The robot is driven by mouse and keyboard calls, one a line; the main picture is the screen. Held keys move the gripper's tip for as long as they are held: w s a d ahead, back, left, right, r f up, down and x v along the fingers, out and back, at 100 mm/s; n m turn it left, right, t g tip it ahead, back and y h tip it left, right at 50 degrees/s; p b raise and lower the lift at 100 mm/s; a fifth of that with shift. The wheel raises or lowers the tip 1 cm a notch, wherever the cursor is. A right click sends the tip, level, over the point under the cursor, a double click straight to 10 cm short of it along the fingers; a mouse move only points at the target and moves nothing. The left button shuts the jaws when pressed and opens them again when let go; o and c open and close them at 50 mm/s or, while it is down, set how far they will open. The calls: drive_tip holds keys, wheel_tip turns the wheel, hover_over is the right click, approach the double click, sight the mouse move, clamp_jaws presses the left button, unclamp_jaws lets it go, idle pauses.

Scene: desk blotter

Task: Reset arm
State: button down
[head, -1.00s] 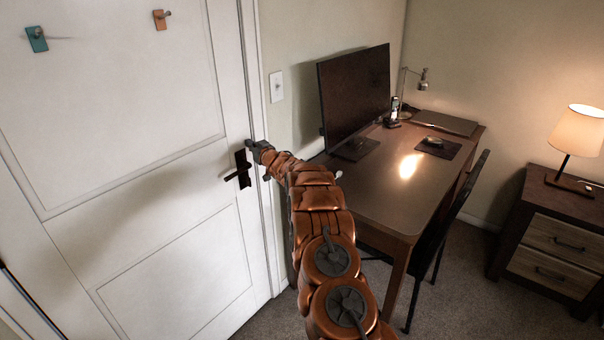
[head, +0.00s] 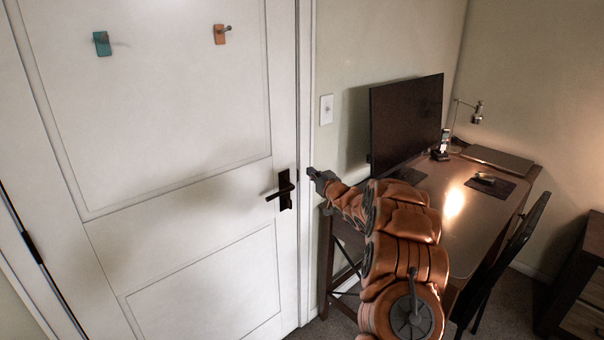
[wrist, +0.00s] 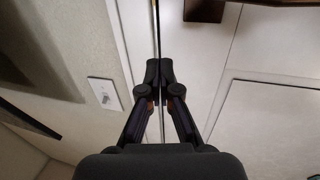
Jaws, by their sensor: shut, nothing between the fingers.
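My orange arm reaches up from the lower right in the head view. My gripper (head: 313,174) is at its end, in front of the door frame and just right of the dark door handle (head: 284,190). In the wrist view my gripper (wrist: 159,72) has its two dark fingertips together with nothing between them. They point along the gap at the edge of the white door (head: 170,130). Part of the dark handle (wrist: 268,4) shows at the top of the wrist view, apart from the fingers.
A desk (head: 452,236) with a monitor (head: 408,122), a lamp (head: 477,112) and a closed laptop (head: 497,157) stands right of my arm. A dark chair (head: 512,250) is beside it. A light switch (head: 326,109) is on the wall. The door carries a teal hook (head: 102,44) and an orange hook (head: 219,35).

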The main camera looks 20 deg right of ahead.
drive_tip(key=s+a+g, duration=0.6)
drive_tip(key=s+a, duration=0.2)
drive_tip(key=s, duration=1.4)
drive_tip(key=s+a+f+g+h, duration=0.1)
drive_tip(key=s+a+g, duration=0.6)
drive_tip(key=s, duration=1.4)
drive_tip(key=s+a+m+g, duration=0.1)
drive_tip(key=s+a+g, duration=0.5)
drive_tip(key=s, duration=1.6)
drive_tip(key=a, duration=0.3)
drive_tip(key=shift+s+a+f+g+h, duration=0.15)
drive_tip(key=shift+s+f+g+h, duration=0.1)
drive_tip(key=shift+s+g+h, duration=0.15)
drive_tip(key=c, duration=1.9)
unclamp_jaws()
